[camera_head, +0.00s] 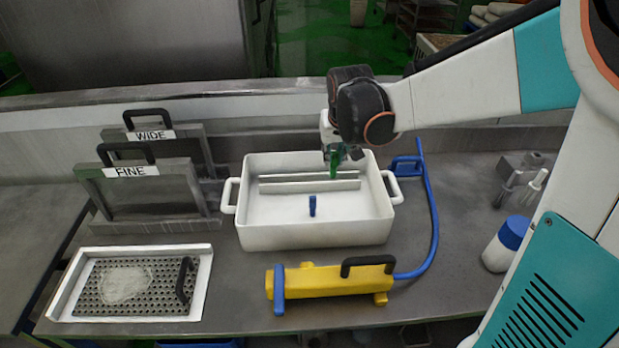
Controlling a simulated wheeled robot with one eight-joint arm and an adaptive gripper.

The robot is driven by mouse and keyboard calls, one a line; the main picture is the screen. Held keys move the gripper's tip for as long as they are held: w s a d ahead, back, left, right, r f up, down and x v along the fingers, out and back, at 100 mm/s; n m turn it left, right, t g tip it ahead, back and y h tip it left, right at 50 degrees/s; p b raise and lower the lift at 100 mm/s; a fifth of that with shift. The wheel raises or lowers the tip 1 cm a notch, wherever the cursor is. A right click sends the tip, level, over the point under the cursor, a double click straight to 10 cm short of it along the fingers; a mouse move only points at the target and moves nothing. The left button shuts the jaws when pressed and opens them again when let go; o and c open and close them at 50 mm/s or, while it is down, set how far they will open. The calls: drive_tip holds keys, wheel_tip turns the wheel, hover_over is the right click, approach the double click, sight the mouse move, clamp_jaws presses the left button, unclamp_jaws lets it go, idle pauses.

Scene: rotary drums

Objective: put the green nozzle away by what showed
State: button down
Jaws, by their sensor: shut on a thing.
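The green nozzle (334,163) is held in my gripper (333,150), which is shut on it above the back part of a white tub (262,232). The nozzle points downward; whether it touches the tub's white inner rail cannot be told. A blue nozzle (312,206) stands on the tub floor near its middle. Two slotted cases stand at the left, one labelled WIDE (148,135) and in front of it one labelled FINE (131,171). A perforated metal plate (95,300) with a pale powdery patch (125,284) and black handle lies in a white tray (203,285).
A yellow tool (328,282) with a black handle and blue end lies in front of the tub, joined to a blue hose (434,220) curving up the right. My arm covers the right side.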

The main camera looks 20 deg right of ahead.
drive_tip(key=f+b, duration=0.1)
drive_tip(key=f, duration=0.4)
drive_tip(key=f+b, duration=0.2)
drive_tip(key=f, duration=0.4)
drive_tip(key=w+d+f+b, duration=0.1)
drive_tip(key=f+b, duration=0.1)
drive_tip(key=f, duration=0.3)
drive_tip(key=shift+f, duration=0.35)
drive_tip(key=shift+f+b, duration=0.1)
drive_tip(key=shift+b, duration=0.2)
drive_tip(key=c, duration=1.8)
unclamp_jaws()
drive_tip(key=shift+c, duration=0.2)
drive_tip(key=o, duration=0.4)
drive_tip(key=shift+c, duration=0.2)
